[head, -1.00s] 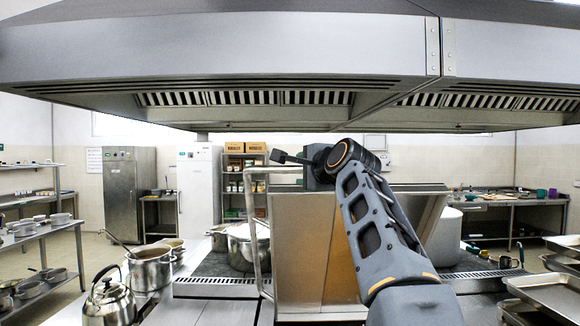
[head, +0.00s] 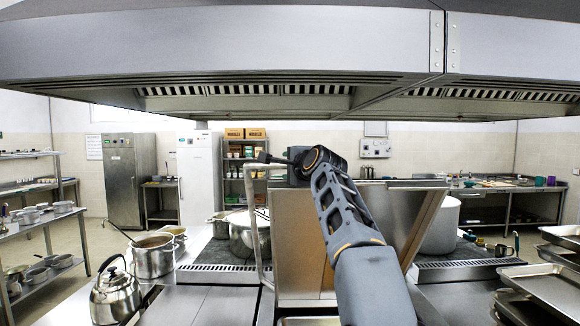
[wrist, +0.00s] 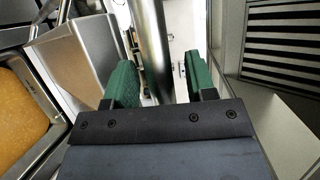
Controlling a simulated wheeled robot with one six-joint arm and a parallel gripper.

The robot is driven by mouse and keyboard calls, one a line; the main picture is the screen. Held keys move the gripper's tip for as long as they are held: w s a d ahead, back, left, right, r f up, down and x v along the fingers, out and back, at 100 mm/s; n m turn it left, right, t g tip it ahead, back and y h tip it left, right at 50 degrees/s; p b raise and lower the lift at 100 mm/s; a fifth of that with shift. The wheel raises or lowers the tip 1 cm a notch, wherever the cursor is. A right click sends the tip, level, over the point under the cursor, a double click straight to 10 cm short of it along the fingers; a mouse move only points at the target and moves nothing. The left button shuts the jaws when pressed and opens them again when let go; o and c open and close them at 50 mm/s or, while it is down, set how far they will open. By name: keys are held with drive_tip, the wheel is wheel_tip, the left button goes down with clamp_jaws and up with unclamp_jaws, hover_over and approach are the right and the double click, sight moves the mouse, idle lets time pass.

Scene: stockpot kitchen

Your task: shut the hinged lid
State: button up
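The hinged lid (head: 292,235) stands raised in the middle of the head view, a broad steel panel with brownish reflections. A bent tubular handle (head: 254,215) runs along its left side. My gripper (head: 264,157) is at the top of this handle, small and dark in the head view. In the wrist view, the green fingertips (wrist: 158,82) are apart, with a round metal bar (wrist: 152,45) passing between them. The bar is close to the left finger, with a gap at the right finger. Contact cannot be told.
A steel hood (head: 220,55) hangs low above. Steel pots (head: 152,256) and a kettle (head: 112,293) stand on the left; trays (head: 540,285) are at the right. An orange-yellow surface (wrist: 20,120) shows at the wrist view's left.

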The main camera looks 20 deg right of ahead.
clamp_jaws()
drive_tip(key=shift+f, duration=0.1)
idle(0.3)
